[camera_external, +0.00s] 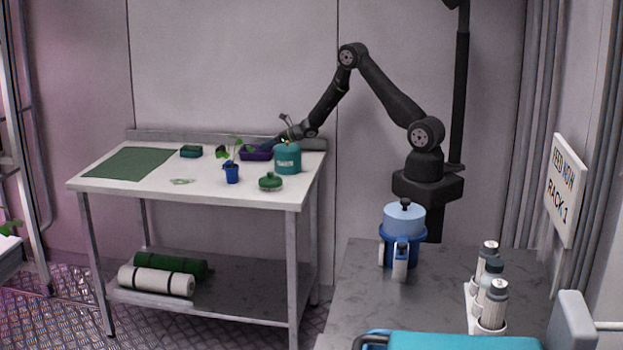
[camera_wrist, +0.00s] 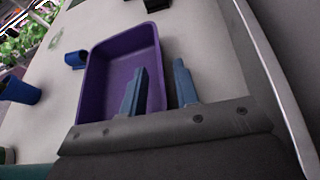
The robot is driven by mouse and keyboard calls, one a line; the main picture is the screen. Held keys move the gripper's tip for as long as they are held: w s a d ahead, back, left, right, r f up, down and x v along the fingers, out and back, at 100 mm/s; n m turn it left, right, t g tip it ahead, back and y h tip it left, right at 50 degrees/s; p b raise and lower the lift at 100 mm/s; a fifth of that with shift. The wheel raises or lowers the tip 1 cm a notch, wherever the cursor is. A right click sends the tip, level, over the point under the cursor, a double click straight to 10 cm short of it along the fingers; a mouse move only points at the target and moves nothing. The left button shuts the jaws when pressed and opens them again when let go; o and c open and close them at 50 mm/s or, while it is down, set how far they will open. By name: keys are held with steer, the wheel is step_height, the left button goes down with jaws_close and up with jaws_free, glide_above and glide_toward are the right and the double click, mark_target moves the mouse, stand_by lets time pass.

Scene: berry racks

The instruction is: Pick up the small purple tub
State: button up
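The small purple tub (camera_external: 257,154) stands on the white table, towards the back right, behind the teal canister. In the wrist view the tub (camera_wrist: 122,66) is upright, open and empty inside. My gripper (camera_external: 284,138) is over the tub's right side in the external view. In the wrist view my gripper (camera_wrist: 160,75) is open, with two blue fingers apart. One finger is over the tub's inside and the other is outside, so the tub's right wall lies between them. I cannot tell whether either finger touches the wall.
A teal canister (camera_external: 287,158) stands close in front of the tub, with a green lid (camera_external: 270,182) nearby. A blue pot with a plant (camera_external: 232,174) is to the left. A dark teal box (camera_external: 191,151) and green mat (camera_external: 129,163) lie further left. A raised ledge (camera_external: 180,137) runs behind.

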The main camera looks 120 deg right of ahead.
steer(key=shift+w+d+f, duration=0.15)
steer(key=shift+w+d, duration=0.05)
steer(key=shift+w, duration=0.05)
jaws_close()
